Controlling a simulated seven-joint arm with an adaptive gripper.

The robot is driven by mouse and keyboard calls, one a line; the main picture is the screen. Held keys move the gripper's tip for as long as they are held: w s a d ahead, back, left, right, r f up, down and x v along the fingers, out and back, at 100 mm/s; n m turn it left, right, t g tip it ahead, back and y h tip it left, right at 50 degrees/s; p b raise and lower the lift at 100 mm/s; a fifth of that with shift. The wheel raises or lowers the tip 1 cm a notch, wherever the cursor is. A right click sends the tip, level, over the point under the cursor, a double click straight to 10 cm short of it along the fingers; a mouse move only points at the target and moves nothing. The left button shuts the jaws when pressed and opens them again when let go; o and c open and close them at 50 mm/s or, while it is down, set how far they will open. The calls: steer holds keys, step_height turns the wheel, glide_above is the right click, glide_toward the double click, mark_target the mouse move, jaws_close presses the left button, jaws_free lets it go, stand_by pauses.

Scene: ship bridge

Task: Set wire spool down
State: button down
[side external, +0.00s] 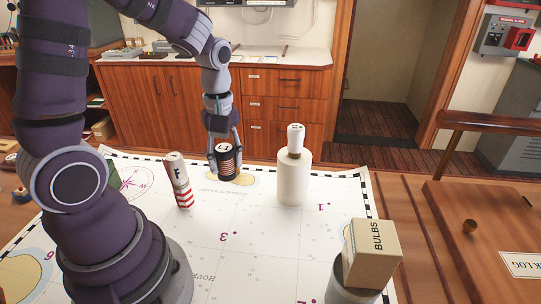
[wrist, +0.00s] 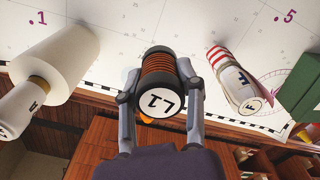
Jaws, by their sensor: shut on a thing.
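The wire spool (side external: 228,161) has copper-coloured windings between dark flanges and a white end label. My gripper (side external: 226,160) is shut on it, with one finger on each side. In the wrist view the spool (wrist: 159,85) sits between the fingers of my gripper (wrist: 160,80), its label reading like "L1" facing the camera. In the side view the spool is over the chart, near a yellow island patch (side external: 243,179). I cannot tell whether its underside touches the chart.
A red-and-white striped piece marked F (side external: 179,181) stands left of the spool. A white cylinder (side external: 294,180) with a smaller white piece (side external: 295,138) on top stands to the right. A BULBS box (side external: 373,250) sits on another cylinder at front right. The chart (side external: 255,235) is clear in the middle.

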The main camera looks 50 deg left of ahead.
steer(key=r, duration=0.6)
steer(key=shift+s+a, duration=0.3)
steer(key=shift+a, duration=0.05)
steer(key=shift+n, duration=0.6)
steer(key=s+a, duration=0.1)
steer(key=s, duration=0.1)
steer(key=s+a, duration=0.3)
steer(key=s, duration=0.1)
steer(key=shift+s+a+r, duration=0.1)
steer(key=shift+a, duration=0.3)
steer(key=s+a+n, duration=0.1)
steer(key=s, duration=0.7)
steer(key=f, duration=1)
steer(key=shift+w+a, duration=0.15)
steer(key=shift+w, duration=0.1)
steer(key=shift+w+a+f, duration=0.1)
steer(key=shift+a+f, duration=0.05)
steer(key=shift+a, duration=0.05)
glide_above(165, 171)
steer(key=shift+d+f, duration=0.25)
steer(key=shift+f, duration=0.55)
steer(key=shift+a+f, duration=0.1)
steer(key=shift+f, duration=1.65)
